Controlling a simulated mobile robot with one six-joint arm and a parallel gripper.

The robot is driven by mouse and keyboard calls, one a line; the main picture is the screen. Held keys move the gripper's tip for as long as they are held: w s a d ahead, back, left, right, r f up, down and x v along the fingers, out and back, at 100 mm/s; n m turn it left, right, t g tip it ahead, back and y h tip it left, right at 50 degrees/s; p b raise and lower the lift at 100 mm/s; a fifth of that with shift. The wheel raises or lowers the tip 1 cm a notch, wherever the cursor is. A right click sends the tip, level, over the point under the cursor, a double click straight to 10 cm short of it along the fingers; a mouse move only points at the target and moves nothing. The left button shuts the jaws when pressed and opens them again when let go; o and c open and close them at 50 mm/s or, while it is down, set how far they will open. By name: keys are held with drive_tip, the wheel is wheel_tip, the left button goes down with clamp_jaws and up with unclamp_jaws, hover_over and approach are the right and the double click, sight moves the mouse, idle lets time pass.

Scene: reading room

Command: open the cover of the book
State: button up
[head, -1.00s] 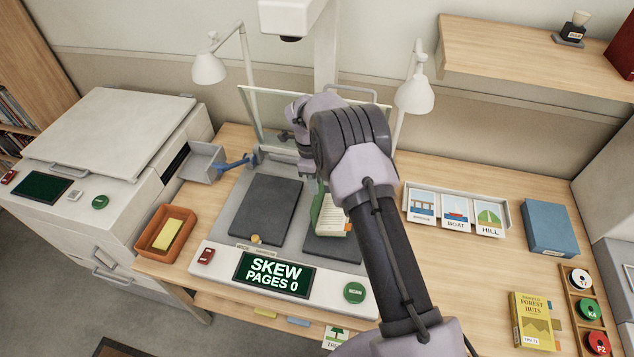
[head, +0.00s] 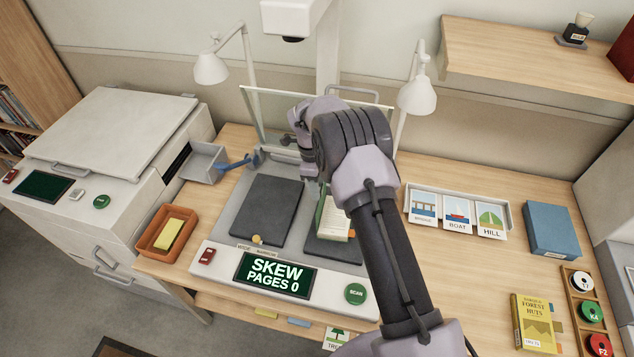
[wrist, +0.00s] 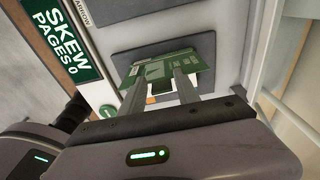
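The green book (head: 320,212) lies on the right dark pad of the scanner cradle, partly hidden by my arm in the head view. Its white page (head: 335,222) shows, with an orange tab at the near right corner. In the wrist view the green cover (wrist: 165,68) stands away from the white page (wrist: 165,88), towards the left pad; its exact angle is unclear. My gripper (wrist: 157,78) has two fingers apart, reaching over the page to the cover. Whether they touch the cover cannot be told. In the head view the fingers are mostly hidden behind the arm.
The cradle's left pad (head: 266,210) is bare. The front display (head: 275,274) reads SKEW, PAGES 0, beside a green button (head: 355,294). A glass plate (head: 285,110) stands behind, between two lamps. A card tray (head: 457,211) and blue box (head: 551,229) are at right.

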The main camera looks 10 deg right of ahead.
drive_tip(key=shift+o, duration=0.8)
drive_tip(key=shift+w+r, duration=0.1)
drive_tip(key=shift+w, duration=0.05)
drive_tip(key=shift+r, duration=0.2)
wheel_tip(320, 180, up, 12)
drive_tip(key=a+p, duration=0.1)
drive_tip(key=shift+w, duration=0.25)
drive_tip(key=shift+a, duration=0.1)
